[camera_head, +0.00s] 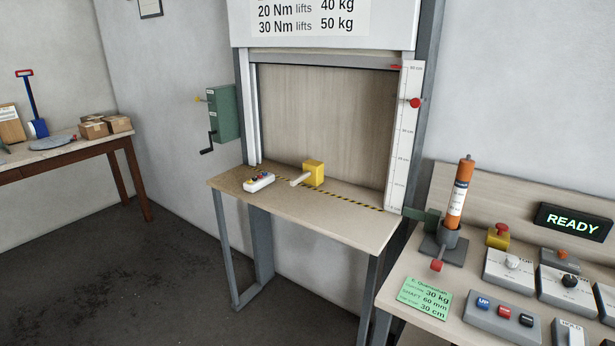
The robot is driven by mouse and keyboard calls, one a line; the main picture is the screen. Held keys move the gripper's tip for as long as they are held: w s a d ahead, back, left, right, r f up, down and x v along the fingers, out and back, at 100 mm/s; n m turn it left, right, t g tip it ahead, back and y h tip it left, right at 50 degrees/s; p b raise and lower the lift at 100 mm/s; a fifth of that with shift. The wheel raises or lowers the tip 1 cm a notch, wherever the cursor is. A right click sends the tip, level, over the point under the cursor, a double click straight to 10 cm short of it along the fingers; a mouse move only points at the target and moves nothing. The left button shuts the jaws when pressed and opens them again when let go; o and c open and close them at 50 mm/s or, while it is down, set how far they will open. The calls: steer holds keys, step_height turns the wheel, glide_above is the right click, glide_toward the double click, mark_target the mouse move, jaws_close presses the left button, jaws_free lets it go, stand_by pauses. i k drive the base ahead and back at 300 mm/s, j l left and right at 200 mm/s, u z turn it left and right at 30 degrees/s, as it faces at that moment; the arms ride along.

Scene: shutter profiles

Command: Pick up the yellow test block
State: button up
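The yellow test block (314,172) stands on the narrow wooden table (360,221) under the open shutter frame, near the black-and-yellow striped line. A pale rod-like handle (300,180) sticks out from it toward the front left. My gripper is not in view.
A white push-button box (259,182) lies left of the block. A green crank box (222,113) hangs left of the frame. At right, a control bench holds an orange cylinder (457,195), a green note (425,303) and several switch boxes. The table's front right is clear.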

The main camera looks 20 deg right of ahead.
mark_target(313, 170)
steer(key=i+j+z, duration=0.1)
steer(key=z, duration=0.4)
steer(key=i+j+z, duration=0.15)
steer(key=j+z, duration=0.15)
steer(key=j, duration=0.6)
steer(key=j+z, duration=0.25)
steer(key=j, duration=0.6)
